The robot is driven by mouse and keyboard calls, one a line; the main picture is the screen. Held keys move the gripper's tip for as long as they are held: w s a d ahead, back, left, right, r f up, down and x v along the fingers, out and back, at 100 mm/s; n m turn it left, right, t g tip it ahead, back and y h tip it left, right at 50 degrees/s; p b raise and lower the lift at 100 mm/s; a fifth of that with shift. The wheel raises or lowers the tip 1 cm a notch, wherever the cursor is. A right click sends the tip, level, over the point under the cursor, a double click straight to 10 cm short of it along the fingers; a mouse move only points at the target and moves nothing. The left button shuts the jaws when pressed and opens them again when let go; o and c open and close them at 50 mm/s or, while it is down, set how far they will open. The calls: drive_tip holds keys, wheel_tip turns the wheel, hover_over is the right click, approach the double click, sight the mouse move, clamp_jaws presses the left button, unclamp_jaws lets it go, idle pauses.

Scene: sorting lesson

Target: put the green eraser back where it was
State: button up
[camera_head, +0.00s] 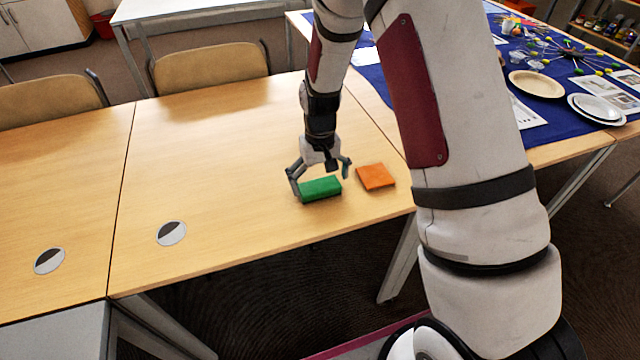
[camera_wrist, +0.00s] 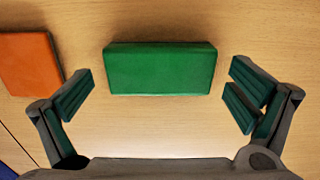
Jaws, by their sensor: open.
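The green eraser (camera_head: 321,188) is a flat green block lying on the wooden table, near its front edge in the head view. In the wrist view the green eraser (camera_wrist: 160,68) lies ahead of the fingers, across the gap between them. My gripper (camera_head: 320,178) is open and low over the table, right at the eraser. In the wrist view my gripper's fingers (camera_wrist: 160,95) are spread wide on either side, and no contact with the eraser shows. Its far end is fully visible there.
An orange block (camera_head: 376,176) lies just right of the eraser; it also shows at the left of the wrist view (camera_wrist: 29,64). Two round black-and-white discs (camera_head: 171,232) (camera_head: 49,261) lie to the left. The table (camera_head: 200,130) between is clear. Chairs (camera_head: 211,68) stand behind.

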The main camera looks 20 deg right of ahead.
sight(320, 186)
wheel_tip(320, 186, up, 11)
drive_tip(key=s+r+t, duration=0.1)
drive_tip(key=s+r, duration=1.2)
drive_tip(key=r, duration=0.1)
drive_tip(key=s+r, duration=0.2)
drive_tip(key=s, duration=0.7)
drive_tip(key=s+r+t, duration=0.1)
drive_tip(key=s, duration=0.9)
drive_tip(key=shift+r+t+p, duration=0.3)
drive_tip(key=shift+r, duration=0.1)
drive_tip(key=shift+d, duration=0.1)
wheel_tip(320, 186, up, 8)
drive_tip(key=t+p, duration=0.1)
drive_tip(key=p, duration=0.5)
drive_tip(key=shift+t+p, duration=0.3)
drive_tip(key=shift+p, duration=0.1)
drive_tip(key=shift+r, duration=0.1)
